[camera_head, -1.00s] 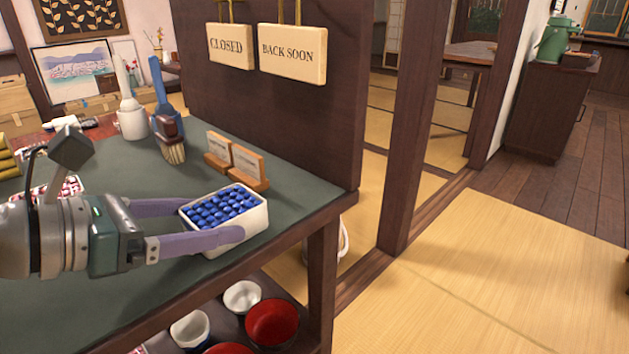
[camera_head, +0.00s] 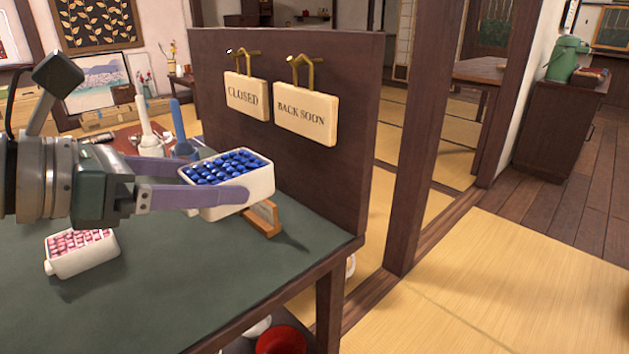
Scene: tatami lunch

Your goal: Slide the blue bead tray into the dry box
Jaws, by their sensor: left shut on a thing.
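The blue bead tray (camera_head: 243,196) is a white box filled with blue beads. My left gripper (camera_head: 192,184) is shut on the tray, with one purple finger along its far side and one along its near side. The tray is held above the green table, in front of the wooden card stand, and looks roughly level. I see no dry box that I can name for sure. My right gripper is not in view.
A white tray of pink beads (camera_head: 82,252) sits on the green table (camera_head: 190,300) at the left. A wooden card stand (camera_head: 262,222) stands near the back panel (camera_head: 335,165), where the CLOSED sign (camera_head: 247,96) and BACK SOON sign (camera_head: 306,114) hang. The table's front middle is clear.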

